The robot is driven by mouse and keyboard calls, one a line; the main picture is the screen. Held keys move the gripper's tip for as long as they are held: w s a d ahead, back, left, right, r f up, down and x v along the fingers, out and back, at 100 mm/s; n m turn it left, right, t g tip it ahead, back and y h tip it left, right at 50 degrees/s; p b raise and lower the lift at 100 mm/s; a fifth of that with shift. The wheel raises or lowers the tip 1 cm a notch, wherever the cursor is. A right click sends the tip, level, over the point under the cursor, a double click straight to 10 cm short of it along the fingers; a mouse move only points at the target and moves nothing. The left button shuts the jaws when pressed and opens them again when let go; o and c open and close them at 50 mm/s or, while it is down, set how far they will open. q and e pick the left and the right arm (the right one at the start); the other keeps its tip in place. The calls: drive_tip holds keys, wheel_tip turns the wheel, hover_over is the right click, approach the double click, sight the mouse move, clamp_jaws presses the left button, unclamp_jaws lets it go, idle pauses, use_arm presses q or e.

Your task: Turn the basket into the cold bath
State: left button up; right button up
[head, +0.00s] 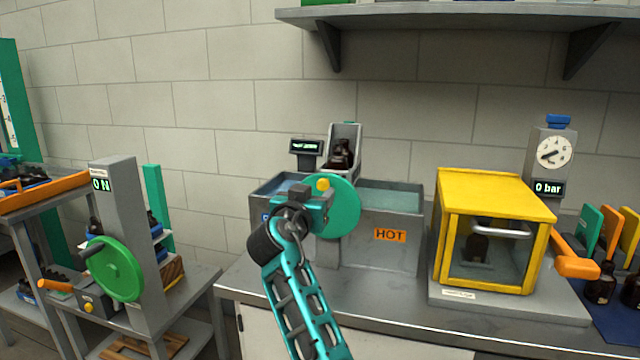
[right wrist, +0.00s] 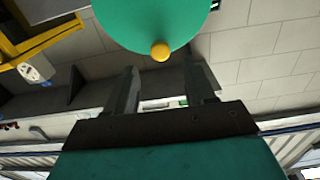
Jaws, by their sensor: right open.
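The basket (head: 352,134), a grey holder with dark bottles (head: 340,154), stands raised behind the two baths, around their middle. The cold bath (head: 268,192) is on the left, its blue label mostly hidden by my arm. The hot bath (head: 388,215) is on the right with an orange HOT label. A teal disc (head: 345,208) with a yellow knob (head: 323,184) is in front of them. My right gripper (head: 322,197) is open close to the knob. In the right wrist view the knob (right wrist: 160,52) appears just beyond the open, empty fingers (right wrist: 166,78). My left gripper is out of view.
A yellow cabinet (head: 490,185) with a glass front stands right of the baths, beside a gauge (head: 553,152) reading 0 bar. A machine with a green wheel (head: 115,268) stands at the left. A shelf (head: 460,17) hangs above.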

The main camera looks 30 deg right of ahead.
sight(322, 185)
drive_tip(key=x, duration=0.5)
clamp_jaws()
idle(0.5)
